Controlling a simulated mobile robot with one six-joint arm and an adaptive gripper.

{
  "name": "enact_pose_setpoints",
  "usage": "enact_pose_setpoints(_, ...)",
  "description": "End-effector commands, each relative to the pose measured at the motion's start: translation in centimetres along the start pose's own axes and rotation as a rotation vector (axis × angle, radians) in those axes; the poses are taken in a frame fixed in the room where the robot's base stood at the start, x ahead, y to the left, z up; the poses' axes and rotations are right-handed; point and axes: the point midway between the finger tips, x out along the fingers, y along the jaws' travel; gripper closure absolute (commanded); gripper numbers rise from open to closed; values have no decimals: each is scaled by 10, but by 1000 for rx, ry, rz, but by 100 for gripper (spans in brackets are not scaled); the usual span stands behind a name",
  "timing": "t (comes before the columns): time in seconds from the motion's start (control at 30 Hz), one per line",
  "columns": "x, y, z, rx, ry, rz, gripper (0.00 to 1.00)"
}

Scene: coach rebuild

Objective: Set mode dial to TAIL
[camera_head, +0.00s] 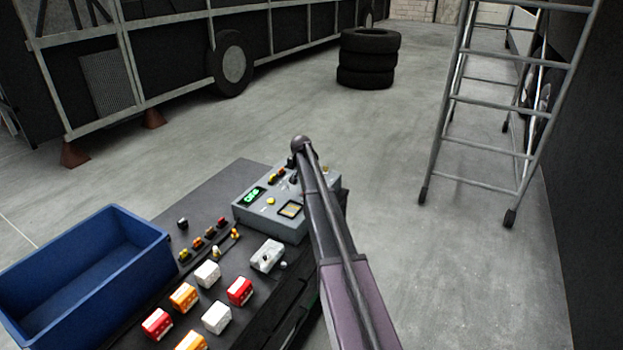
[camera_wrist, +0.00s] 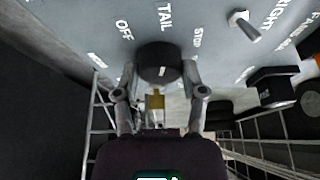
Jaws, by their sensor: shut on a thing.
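The mode dial (camera_wrist: 158,60) is a round black knob on the grey panel (camera_wrist: 205,22) in the wrist view. The word TAIL is printed straight above it, OFF to its upper left and STOP to its upper right. A short pale mark shows on the knob; which label it points to I cannot tell. My gripper (camera_wrist: 159,76) is shut on the knob, one finger on each side. In the head view the grey control box (camera_head: 258,216) stands at the bench's far end, and my arm hides the dial and gripper.
A metal toggle (camera_wrist: 244,26) and a black switch block (camera_wrist: 273,86) sit right of the dial. On the bench are a blue bin (camera_head: 140,238) and several coloured blocks (camera_head: 240,290). A ladder (camera_head: 487,105) and stacked tyres (camera_head: 368,58) stand beyond on open floor.

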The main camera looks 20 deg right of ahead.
Motion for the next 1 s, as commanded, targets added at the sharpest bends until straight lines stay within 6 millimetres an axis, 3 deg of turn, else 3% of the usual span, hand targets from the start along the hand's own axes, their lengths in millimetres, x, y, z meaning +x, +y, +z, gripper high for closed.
enact_pose_setpoints(0.33, 0, 3, 0, 3, -2, 6, 94)
enact_pose_setpoints(0.37, 0, 3, 0, 3, -2, 6, 37)
enact_pose_setpoints(0.43, 1, 3, 0, 3, -2, 6, 16)
enact_pose_setpoints(0.47, 0, 3, 0, 3, -2, 6, 11)
enact_pose_setpoints(1.0, 0, 1, 0, 1, -1, 2, 11)
